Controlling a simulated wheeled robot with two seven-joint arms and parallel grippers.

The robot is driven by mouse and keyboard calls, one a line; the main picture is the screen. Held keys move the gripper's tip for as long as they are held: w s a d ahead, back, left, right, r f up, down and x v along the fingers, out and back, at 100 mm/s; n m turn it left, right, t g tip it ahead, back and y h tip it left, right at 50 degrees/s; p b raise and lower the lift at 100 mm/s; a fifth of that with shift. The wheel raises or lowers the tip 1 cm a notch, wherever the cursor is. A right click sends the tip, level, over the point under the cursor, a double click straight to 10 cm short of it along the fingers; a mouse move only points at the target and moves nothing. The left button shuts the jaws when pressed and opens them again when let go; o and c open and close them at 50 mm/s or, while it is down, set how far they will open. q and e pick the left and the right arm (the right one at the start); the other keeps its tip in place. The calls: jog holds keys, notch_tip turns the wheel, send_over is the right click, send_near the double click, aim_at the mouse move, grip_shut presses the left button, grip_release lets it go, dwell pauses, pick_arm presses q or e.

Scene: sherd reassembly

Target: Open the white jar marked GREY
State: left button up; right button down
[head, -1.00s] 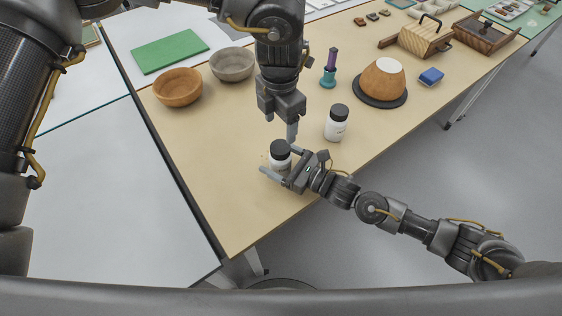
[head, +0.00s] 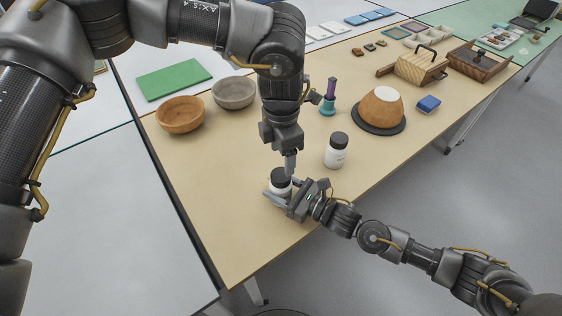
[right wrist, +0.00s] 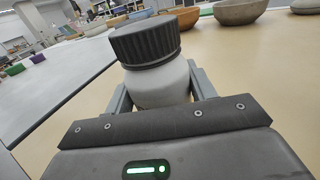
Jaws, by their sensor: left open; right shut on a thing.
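A white jar (head: 276,190) with a black ribbed lid (head: 280,175) stands upright near the table's front. My right gripper (head: 281,198) is shut around its body, low down. In the right wrist view the jar (right wrist: 162,85) sits between the fingers, its lid (right wrist: 146,41) clear above them. My left gripper (head: 290,165) points down, open and empty, just above and beside the lid; whether it touches cannot be told. A second white jar (head: 335,157) with a black lid stands apart to the right. I cannot read the word GREY on either jar.
A wooden bowl (head: 181,114) and a grey bowl (head: 234,92) stand at the back left. The table's left front is clear.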

aim_at(281, 175)
pick_arm(q)
jog(key=m, duration=1)
jog(key=shift+w+r+m, duration=0.15)
jog(key=shift+m, duration=0.25)
jog(key=m, duration=0.4)
jog(key=shift+a+m, duration=0.15)
jog(key=shift+m, duration=0.15)
jog(key=shift+f, duration=4)
